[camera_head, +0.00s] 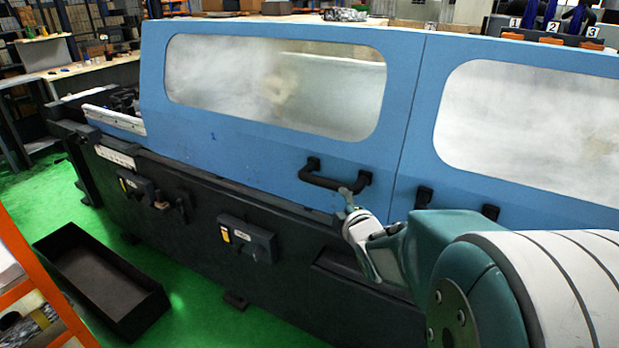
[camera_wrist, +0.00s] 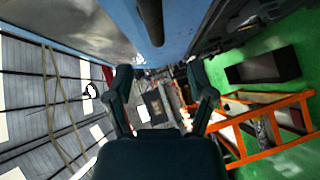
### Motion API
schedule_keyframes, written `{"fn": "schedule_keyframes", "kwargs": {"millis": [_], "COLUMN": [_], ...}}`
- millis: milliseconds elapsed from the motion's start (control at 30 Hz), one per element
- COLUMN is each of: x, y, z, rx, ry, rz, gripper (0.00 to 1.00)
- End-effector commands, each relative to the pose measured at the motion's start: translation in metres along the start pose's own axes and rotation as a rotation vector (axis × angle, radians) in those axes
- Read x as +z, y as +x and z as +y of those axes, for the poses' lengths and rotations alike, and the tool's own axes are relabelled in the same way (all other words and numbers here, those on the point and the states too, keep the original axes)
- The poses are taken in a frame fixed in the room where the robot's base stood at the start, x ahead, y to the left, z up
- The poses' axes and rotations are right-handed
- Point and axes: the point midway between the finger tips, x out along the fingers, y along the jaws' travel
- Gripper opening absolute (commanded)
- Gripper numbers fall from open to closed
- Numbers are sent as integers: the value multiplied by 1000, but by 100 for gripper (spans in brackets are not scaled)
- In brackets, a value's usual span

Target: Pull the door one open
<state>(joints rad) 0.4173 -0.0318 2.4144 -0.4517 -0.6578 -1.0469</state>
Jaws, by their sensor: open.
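The left blue door (camera_head: 250,150) has a long cloudy window and a black handle (camera_head: 330,183) low on its right side. A second blue door (camera_head: 425,100) stands to its right, past a narrow vertical seam. My gripper (camera_head: 346,195) is just below and in front of the right part of the handle. In the wrist view my gripper (camera_wrist: 161,82) has its two fingers spread, with nothing held between them. The handle shows there as a dark bar (camera_wrist: 152,22) at the top, beyond the fingertips. Contact with the handle cannot be told.
The dark machine base (camera_head: 190,205) carries small control boxes (camera_head: 247,238) below the doors. A black bin (camera_head: 100,280) lies on the green floor at the left, near an orange frame (camera_head: 40,275). The second door's handle (camera_head: 424,197) is partly hidden by my arm.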

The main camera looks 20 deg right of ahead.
Motion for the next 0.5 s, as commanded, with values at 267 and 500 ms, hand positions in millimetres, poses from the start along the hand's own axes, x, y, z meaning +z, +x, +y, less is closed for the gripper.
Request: {"fn": "schedule_keyframes", "kwargs": {"millis": [267, 500], "x": [6, 4], "y": [15, 53], "z": [0, 2], "rx": [53, 52], "ry": [-82, -79], "rz": [40, 40], "gripper": [71, 71]}}
